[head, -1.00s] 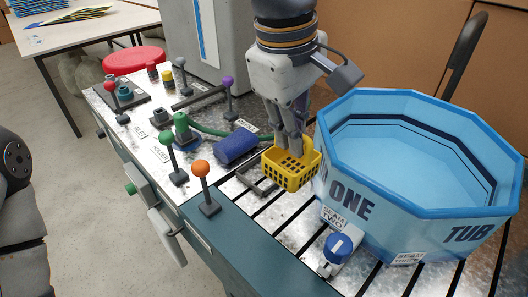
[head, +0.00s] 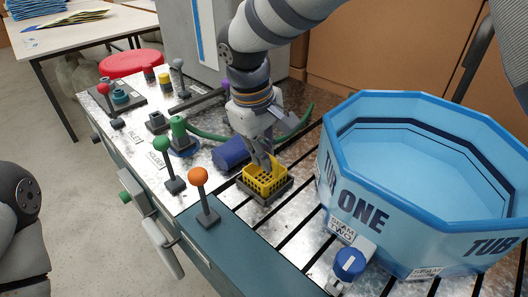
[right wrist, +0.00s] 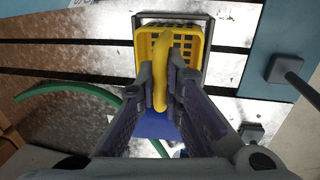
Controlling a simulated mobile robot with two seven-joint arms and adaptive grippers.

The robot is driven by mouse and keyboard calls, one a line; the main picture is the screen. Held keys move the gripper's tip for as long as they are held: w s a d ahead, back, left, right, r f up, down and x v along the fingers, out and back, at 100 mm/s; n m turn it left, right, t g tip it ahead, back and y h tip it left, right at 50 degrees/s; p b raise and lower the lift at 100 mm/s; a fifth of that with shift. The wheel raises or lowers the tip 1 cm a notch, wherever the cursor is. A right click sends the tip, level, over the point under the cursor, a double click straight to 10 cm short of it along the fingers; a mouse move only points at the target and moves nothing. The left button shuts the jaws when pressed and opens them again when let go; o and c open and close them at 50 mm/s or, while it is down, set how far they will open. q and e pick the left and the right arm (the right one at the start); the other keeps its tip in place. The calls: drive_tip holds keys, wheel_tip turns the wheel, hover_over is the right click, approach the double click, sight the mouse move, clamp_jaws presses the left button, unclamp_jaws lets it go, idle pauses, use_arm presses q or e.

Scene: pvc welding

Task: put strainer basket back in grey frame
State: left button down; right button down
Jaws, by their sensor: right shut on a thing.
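The yellow strainer basket (head: 262,183) stands upright at the grey frame (head: 266,201) on the slotted metal bench top. The frame's dark rim shows around the basket's foot; I cannot tell whether the basket is fully seated. In the right wrist view the basket (right wrist: 186,45) lies within the outline of the frame (right wrist: 174,15). My right gripper (head: 264,162) is shut on the basket's raised yellow handle, which shows between the fingers (right wrist: 161,85). My left gripper is out of view; only part of my left arm shows at the left edge.
A large blue tub (head: 345,190) stands close on the right. A blue cylinder (head: 231,153) lies just left of the basket, with a green hose (head: 297,125) behind. Orange-topped (head: 198,177) and green-topped (head: 162,144) levers stand at front left. A blue-capped valve (head: 349,264) is near the tub.

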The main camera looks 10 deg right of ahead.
drive_tip(key=shift+r, duration=0.1)
drive_tip(key=c, duration=1.7)
unclamp_jaws()
drive_tip(key=shift+f, duration=0.2)
drive_tip(key=shift+r, duration=0.1)
drive_tip(key=r, duration=0.4)
drive_tip(key=s+a+r, duration=0.1)
drive_tip(key=r, duration=0.3)
drive_tip(key=a+r, duration=0.1)
drive_tip(key=r, duration=0.3)
drive_tip(key=shift+s, duration=0.15)
